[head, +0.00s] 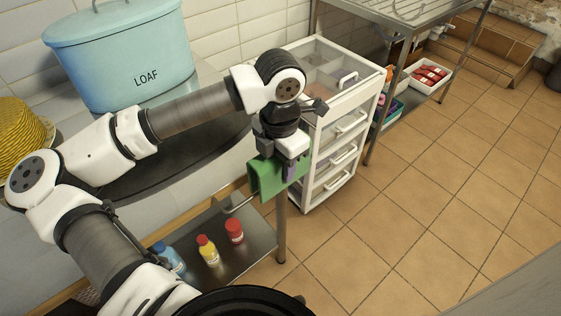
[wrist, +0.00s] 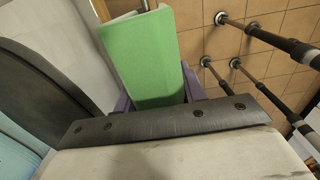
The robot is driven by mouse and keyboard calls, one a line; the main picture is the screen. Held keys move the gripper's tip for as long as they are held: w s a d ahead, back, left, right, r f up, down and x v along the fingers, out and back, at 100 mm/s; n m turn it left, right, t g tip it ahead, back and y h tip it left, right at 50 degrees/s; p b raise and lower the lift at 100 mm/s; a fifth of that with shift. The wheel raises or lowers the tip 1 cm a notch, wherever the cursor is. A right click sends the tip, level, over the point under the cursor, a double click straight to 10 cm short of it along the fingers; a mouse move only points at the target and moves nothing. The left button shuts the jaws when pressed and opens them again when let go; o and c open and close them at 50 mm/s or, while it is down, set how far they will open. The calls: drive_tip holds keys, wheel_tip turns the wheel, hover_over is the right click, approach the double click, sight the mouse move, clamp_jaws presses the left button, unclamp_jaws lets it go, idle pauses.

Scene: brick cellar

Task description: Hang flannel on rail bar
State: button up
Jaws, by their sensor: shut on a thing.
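The green flannel (head: 268,180) hangs folded below my gripper (head: 290,170), at the front edge of the worktop in the head view. My gripper's purple fingers are shut on the flannel, which also fills the middle of the wrist view (wrist: 150,55). A short length of the metal rail bar (head: 236,206) shows just left of the flannel's lower edge in the head view. A metal bar end (wrist: 148,4) shows beyond the flannel at the top of the wrist view. The cloth hides the rest, so I cannot tell whether it lies over the bar or beside it.
A low metal shelf (head: 232,256) holds a blue, a yellow and a red bottle. A metal table leg (head: 281,230) stands beside the flannel. A white drawer cart (head: 335,120) is close behind my gripper. Tiled floor (head: 430,210) is clear at the right.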

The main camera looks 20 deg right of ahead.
drive_tip(key=shift+f+b, duration=3.8)
drive_tip(key=shift+b, duration=0.05)
drive_tip(key=o, duration=1.1)
drive_tip(key=shift+c, duration=0.2)
drive_tip(key=shift+r, duration=0.1)
wheel_tip(320, 180, up, 14)
drive_tip(key=shift+f, duration=0.15)
